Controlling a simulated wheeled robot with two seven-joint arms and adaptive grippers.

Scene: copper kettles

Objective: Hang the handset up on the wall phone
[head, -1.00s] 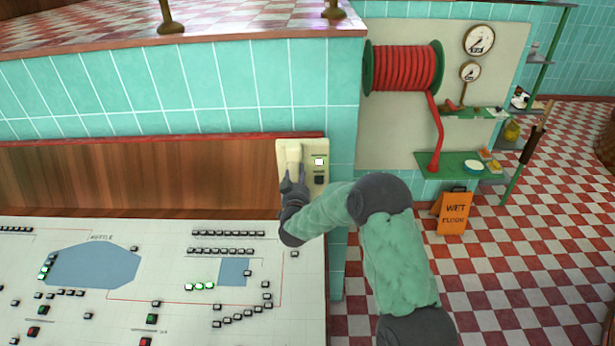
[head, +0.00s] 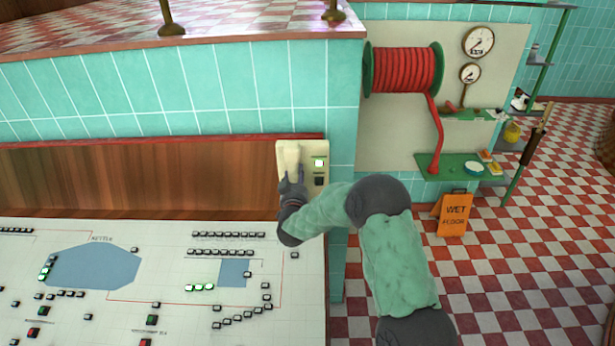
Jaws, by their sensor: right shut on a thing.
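The cream wall phone (head: 319,150) is mounted on the wall at the right end of the wooden panel. It has a small lit window and a dark square below it. The pale handset (head: 289,158) stands upright along the phone's left side. My right gripper (head: 290,182) is shut on the handset's lower part, and its dark fingers and wrist hide the handset's lower end. I cannot tell whether the handset touches its cradle. My left gripper is not in view.
A sloped control desk (head: 180,300) with several buttons lies below the phone at left. A red hose reel (head: 405,68) hangs on the wall to the right. An orange wet floor sign (head: 454,213) stands on the checkered floor, and a green shelf (head: 450,166) is above it.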

